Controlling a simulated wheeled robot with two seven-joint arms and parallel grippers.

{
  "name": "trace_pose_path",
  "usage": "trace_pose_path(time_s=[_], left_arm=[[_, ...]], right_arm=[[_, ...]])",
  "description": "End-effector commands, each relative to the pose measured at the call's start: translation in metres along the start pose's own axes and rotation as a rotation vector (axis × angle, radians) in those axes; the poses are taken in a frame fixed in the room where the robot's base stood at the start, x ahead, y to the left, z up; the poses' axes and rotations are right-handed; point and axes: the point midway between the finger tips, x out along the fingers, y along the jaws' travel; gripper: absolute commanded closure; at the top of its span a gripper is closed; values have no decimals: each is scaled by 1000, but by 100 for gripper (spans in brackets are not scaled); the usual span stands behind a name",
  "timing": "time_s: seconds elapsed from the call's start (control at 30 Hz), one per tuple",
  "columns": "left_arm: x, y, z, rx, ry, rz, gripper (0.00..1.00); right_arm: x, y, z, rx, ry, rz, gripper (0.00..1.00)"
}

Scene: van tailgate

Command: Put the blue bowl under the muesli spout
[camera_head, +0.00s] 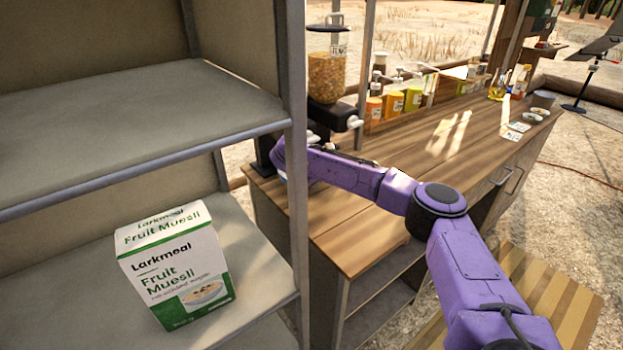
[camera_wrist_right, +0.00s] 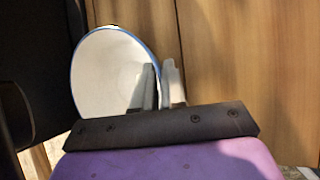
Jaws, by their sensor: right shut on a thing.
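The blue bowl (camera_wrist_right: 108,75) shows in the right wrist view with its pale inside and a thin blue rim. My right gripper (camera_wrist_right: 159,75) is shut on the right side of its rim. The muesli dispenser (camera_head: 326,75), a clear hopper of muesli with a black lid and base, stands at the near left end of the wooden counter in the head view. My purple right arm reaches to just below the dispenser, where the shelf post and arm hide the gripper and most or all of the bowl. Whether the bowl is directly under the spout cannot be told. My left gripper is not in view.
A metal shelf (camera_head: 130,138) with a Larkmeal Fruit Muesli box (camera_head: 176,266) stands close on the left, its post in front of the counter. Colourful containers (camera_head: 393,103) line the back of the counter (camera_head: 440,150). Bottles and small dishes stand at its far end. The middle is clear.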

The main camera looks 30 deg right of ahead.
Motion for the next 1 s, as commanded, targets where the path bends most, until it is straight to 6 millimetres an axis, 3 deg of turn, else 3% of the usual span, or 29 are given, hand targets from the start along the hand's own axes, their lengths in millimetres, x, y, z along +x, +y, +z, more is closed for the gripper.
trace_pose_path(time_s=[0.03,0.1,0.47,0.8,1.0], left_arm=[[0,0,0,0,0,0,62],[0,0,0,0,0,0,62],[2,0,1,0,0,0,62],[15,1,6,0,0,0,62],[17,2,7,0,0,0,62]], right_arm=[[1,-1,0,-1,0,-2,80],[1,-1,0,-1,0,-2,62],[-9,1,0,-1,0,4,62],[-89,0,0,0,-2,5,62],[-117,0,0,0,0,1,62]])
